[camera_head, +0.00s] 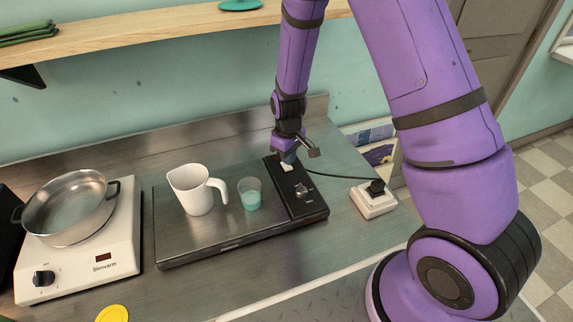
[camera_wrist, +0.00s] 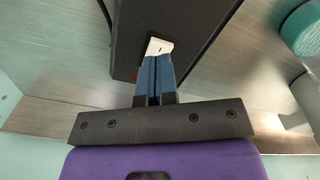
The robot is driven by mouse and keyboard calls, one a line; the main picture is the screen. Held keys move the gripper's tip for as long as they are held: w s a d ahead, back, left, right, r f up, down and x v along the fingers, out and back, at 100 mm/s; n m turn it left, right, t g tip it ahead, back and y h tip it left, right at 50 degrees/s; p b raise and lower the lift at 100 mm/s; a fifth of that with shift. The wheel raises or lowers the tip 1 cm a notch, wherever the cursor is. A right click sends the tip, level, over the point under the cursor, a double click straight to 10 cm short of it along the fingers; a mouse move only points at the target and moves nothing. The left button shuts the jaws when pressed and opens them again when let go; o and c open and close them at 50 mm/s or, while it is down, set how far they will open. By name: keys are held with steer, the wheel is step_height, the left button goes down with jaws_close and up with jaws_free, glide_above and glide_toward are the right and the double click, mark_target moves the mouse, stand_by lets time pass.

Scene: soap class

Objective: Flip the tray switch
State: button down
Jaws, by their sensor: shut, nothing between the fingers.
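The tray (camera_head: 185,240) is a dark metal plate on the counter with a black control panel (camera_head: 314,208) along its right side. A white rocker switch (camera_head: 287,168) sits at the panel's far end. It also shows in the wrist view (camera_wrist: 159,46). My gripper (camera_head: 289,156) points down at the switch. In the wrist view its blue fingers (camera_wrist: 155,66) are shut with nothing between them. Their tips overlap the near edge of the switch; I cannot tell whether they press on it.
A white jug (camera_head: 195,190) and a cup of teal liquid (camera_head: 250,193) stand on the tray. A knob (camera_head: 301,190) is on the panel. A cable runs to a white socket box (camera_head: 373,200) at right. A hot plate (camera_head: 85,262) with a pan (camera_head: 68,209) stands left.

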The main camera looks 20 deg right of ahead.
steer(key=shift+f, duration=1.2)
stand_by(0.6)
steer(key=shift+r, duration=3.5)
steer(key=shift+r, duration=0.1)
step_height(320, 180, up, 11)
steer(key=m+t, duration=0.1)
glide_above(288, 168)
steer(key=s+d, duration=0.2)
steer(key=s+d+r+m+t, duration=0.1)
steer(key=s+r, duration=0.2)
steer(key=r, duration=0.3)
steer(key=s+d+r+m, duration=0.1)
steer(key=s+r, duration=0.3)
steer(key=r, duration=0.2)
steer(key=s+d+r+m+t, duration=0.1)
steer(key=s+r, duration=0.4)
steer(key=s, duration=0.4)
steer(key=s+d+r+m+t, duration=0.2)
steer(key=s+r, duration=0.2)
steer(key=s, duration=0.4)
steer(key=shift+s+r, duration=0.4)
